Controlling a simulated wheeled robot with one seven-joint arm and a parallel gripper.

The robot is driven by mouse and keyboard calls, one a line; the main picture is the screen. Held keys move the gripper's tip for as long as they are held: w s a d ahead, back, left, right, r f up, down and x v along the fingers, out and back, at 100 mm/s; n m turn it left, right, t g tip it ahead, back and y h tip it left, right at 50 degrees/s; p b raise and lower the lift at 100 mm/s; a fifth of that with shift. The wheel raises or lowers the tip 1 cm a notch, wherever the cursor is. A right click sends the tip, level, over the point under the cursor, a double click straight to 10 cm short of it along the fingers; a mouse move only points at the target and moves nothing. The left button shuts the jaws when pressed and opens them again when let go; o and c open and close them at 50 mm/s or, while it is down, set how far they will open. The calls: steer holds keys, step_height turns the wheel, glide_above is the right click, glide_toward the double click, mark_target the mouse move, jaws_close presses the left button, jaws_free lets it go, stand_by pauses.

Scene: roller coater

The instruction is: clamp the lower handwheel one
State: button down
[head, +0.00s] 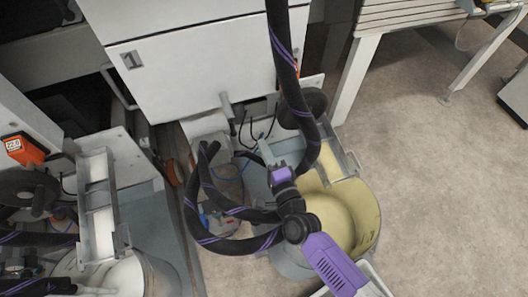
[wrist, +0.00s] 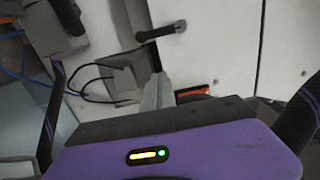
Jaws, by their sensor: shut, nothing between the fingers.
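A dark round handwheel (head: 313,101) sits on the front of the machine marked 1, partly hidden behind a black hose. I cannot tell whether it is the lower one. My gripper (head: 263,148) is shut and empty, in front of the machine's lower front, to the left of and below that wheel and apart from it. In the wrist view its grey fingers (wrist: 158,92) point at the machine's dark gap and cables. A black-gripped lever (wrist: 160,32) sticks out above them; no full wheel is clear there.
A pale yellow drum (head: 365,210) stands beneath my arm, with a grey trough (head: 348,163) above it. Black hoses with purple stripes loop around the arm. A second station with a dark wheel (head: 25,190) is at left. Open floor (head: 430,180) lies right.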

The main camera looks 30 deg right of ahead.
mark_target(235, 131)
steer(key=w+a+p, duration=0.1)
steer(key=w+a, duration=0.1)
steer(key=w, duration=0.5)
steer(key=shift+w+a, duration=0.25)
steer(key=shift+a, duration=0.15)
steer(key=shift+a+f+m+b, duration=0.15)
steer(key=shift+a+m+b, duration=0.2)
steer(key=shift+m, duration=0.25)
steer(key=shift+w+a+f+m+b, duration=0.2)
steer(key=shift+a+m+b, duration=0.25)
steer(key=shift+m+b, duration=0.5)
steer(key=w+a+r+m+h+b, duration=0.1)
steer(key=a+r+m+b, duration=0.2)
steer(key=m, duration=1.1)
steer(key=shift+a+b, duration=0.9)
steer(key=shift+a, duration=0.35)
